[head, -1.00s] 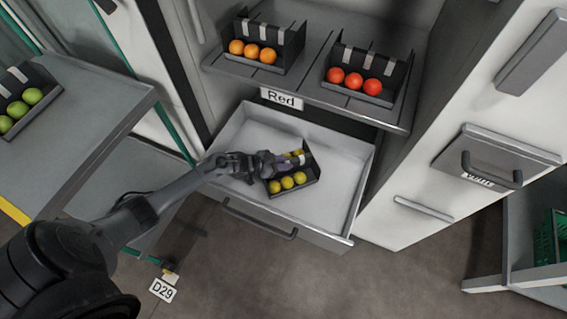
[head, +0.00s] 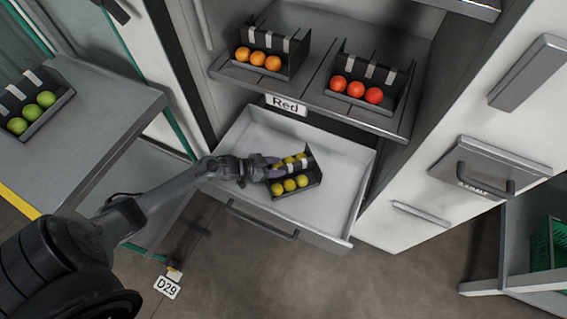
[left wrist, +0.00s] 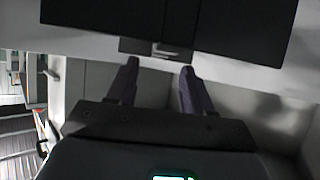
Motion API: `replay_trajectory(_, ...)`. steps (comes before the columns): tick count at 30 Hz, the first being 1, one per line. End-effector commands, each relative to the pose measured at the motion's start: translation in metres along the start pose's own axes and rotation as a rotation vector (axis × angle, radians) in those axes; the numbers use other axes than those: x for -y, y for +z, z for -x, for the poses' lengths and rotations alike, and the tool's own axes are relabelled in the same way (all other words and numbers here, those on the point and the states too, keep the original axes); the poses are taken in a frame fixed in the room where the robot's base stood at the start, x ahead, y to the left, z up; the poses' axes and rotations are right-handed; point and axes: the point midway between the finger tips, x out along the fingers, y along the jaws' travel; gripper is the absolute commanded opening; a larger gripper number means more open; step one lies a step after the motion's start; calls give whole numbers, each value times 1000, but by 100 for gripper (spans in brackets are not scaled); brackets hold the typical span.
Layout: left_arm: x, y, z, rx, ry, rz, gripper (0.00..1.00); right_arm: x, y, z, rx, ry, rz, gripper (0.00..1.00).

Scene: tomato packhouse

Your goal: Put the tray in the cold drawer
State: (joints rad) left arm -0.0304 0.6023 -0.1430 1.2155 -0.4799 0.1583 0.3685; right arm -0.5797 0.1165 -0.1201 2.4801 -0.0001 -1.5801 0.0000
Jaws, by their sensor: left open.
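A dark tray of yellow tomatoes (head: 308,184) rests in the white open drawer (head: 340,203), a little right of its middle. Yellow fruit shows in two rows. My left gripper (head: 266,168) is open just beyond the tray's left side, over the drawer. In the left wrist view its two fingers (left wrist: 160,85) stand apart with nothing between them. The dark tray (left wrist: 240,30) fills much of the top of that view. A small gap seems to separate fingers and tray, but contact is hard to judge. My right gripper is not in view.
Above the drawer, a shelf labelled Red (head: 286,104) holds a tray of orange tomatoes (head: 275,40) and a tray of red ones (head: 397,105). A grey table (head: 105,125) at left bears a tray of green tomatoes (head: 52,113). Floor in front is clear.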

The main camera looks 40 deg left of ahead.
Motion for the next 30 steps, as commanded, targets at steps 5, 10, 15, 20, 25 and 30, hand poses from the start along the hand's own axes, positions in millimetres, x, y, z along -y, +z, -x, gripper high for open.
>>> replay_trajectory(5,0,-2,21,0,0,1,51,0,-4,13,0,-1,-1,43)
replay_trajectory(10,0,-1,26,-1,0,0,51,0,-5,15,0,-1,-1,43)
replay_trajectory(15,0,0,26,-2,0,0,51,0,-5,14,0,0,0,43)
replay_trajectory(20,0,0,26,-1,0,0,51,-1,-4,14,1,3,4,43)
replay_trajectory(25,0,-6,28,-2,0,0,51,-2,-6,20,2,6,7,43)
replay_trajectory(30,0,-25,39,-2,0,0,51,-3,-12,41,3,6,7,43)
